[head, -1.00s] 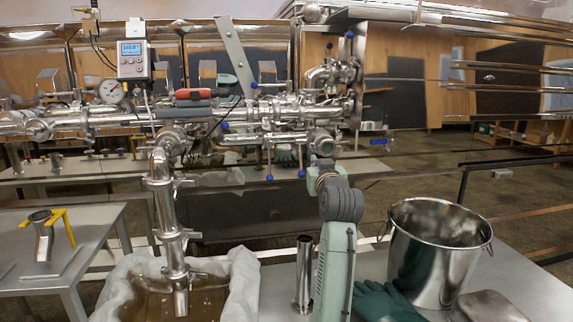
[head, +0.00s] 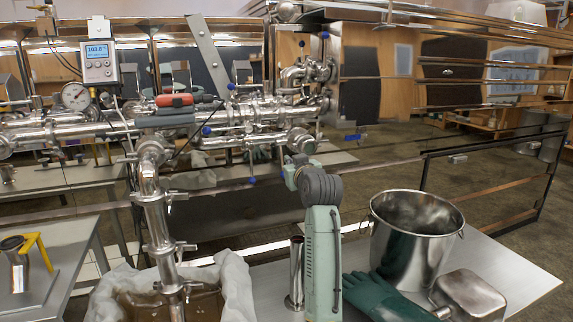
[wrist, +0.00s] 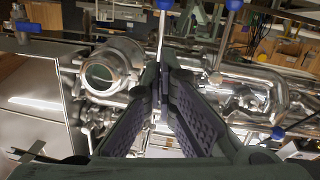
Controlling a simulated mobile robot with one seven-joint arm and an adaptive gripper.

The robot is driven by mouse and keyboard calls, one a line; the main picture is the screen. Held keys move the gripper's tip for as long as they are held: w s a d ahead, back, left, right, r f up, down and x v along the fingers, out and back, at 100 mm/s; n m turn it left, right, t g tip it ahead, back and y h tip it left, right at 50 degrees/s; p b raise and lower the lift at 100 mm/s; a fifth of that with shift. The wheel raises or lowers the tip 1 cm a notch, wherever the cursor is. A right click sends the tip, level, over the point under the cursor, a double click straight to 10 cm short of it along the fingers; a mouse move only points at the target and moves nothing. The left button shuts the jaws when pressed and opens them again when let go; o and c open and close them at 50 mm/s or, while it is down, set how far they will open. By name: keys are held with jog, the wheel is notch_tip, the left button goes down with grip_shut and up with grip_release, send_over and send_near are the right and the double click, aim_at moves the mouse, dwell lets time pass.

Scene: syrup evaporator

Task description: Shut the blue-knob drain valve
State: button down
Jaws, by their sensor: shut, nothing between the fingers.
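Several levers with blue knobs stand on the steel valve manifold (head: 245,112). In the head view one blue knob (head: 206,130) is at the manifold's left, another (head: 252,180) hangs below it, and more show at upper right. I cannot tell which is the drain valve's. In the wrist view, my gripper (wrist: 160,75) is shut and empty over the pipework. A blue-knob lever (wrist: 163,5) lines up just above its fingertips; I cannot tell whether they touch. Another blue knob (wrist: 234,5) is to the right, and one (wrist: 278,133) at lower right.
A steel bucket (head: 415,240), green gloves (head: 380,295) and a metal container (head: 468,295) sit on the right-hand table. A steel tube (head: 296,275) stands left of my arm. A lined tub (head: 235,290) sits below the down-pipe (head: 158,225). A rail runs behind.

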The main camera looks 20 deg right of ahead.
aim_at(282, 158)
jog(key=w+f+p, duration=0.2)
jog(key=w+f, duration=0.1)
jog(key=w, duration=0.3)
jog(key=shift+w+d+f+p, duration=0.2)
jog(key=shift+d+f+p, duration=0.15)
jog(key=shift+d+f, duration=0.1)
jog(key=shift+f, duration=0.1)
